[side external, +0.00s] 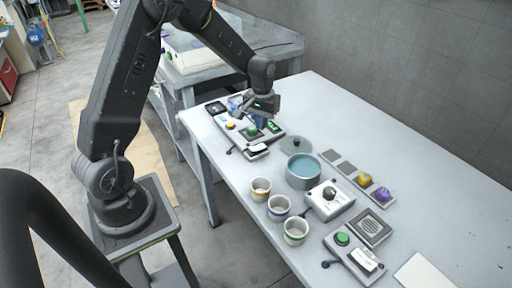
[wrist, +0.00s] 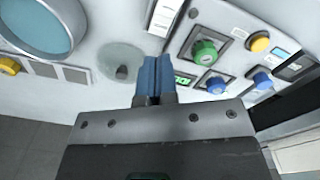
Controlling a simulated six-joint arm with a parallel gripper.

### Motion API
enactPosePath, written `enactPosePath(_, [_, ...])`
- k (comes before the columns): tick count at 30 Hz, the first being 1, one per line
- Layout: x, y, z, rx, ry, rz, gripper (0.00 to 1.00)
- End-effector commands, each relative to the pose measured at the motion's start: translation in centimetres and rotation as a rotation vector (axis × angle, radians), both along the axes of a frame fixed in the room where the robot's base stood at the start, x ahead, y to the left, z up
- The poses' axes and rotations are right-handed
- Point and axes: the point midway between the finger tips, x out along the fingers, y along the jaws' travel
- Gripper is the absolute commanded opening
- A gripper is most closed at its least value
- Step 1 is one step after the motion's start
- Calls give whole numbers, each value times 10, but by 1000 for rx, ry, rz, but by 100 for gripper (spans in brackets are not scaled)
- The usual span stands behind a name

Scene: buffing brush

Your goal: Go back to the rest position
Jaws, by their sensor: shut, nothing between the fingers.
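My gripper (side external: 261,118) hangs over the control panel (side external: 240,132) at the far left end of the table. In the wrist view its two blue fingers (wrist: 153,66) are pressed together with nothing between them. Beyond the fingers the wrist view shows a green knob (wrist: 205,52), a blue knob (wrist: 217,85) and a yellow button (wrist: 259,44) on the panel. I cannot tell from these views whether the fingertips touch the panel.
A pot of blue liquid (side external: 303,168) and its glass lid (side external: 296,145) stand mid-table. Several cups (side external: 280,206) line the front edge. A knob box (side external: 328,199), a strip with yellow and purple items (side external: 365,179) and a green-button box (side external: 342,239) lie to the right. The back of the table is clear.

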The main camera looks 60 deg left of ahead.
Motion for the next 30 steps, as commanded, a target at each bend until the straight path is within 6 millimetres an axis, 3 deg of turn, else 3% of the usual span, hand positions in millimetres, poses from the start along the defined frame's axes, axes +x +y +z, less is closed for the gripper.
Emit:
enactPosePath(9, [0, -1, 4, 1, -4, -4, 0])
enactPosePath(14, [-9, -18, 38, 16, -48, -48, 0])
enactPosePath(21, [-57, -68, 122, 56, -175, -188, 0])
enactPosePath(27, [-114, -105, 169, 85, -283, -308, 0])
enactPosePath(30, [-145, -120, 183, 98, -338, -366, 0])
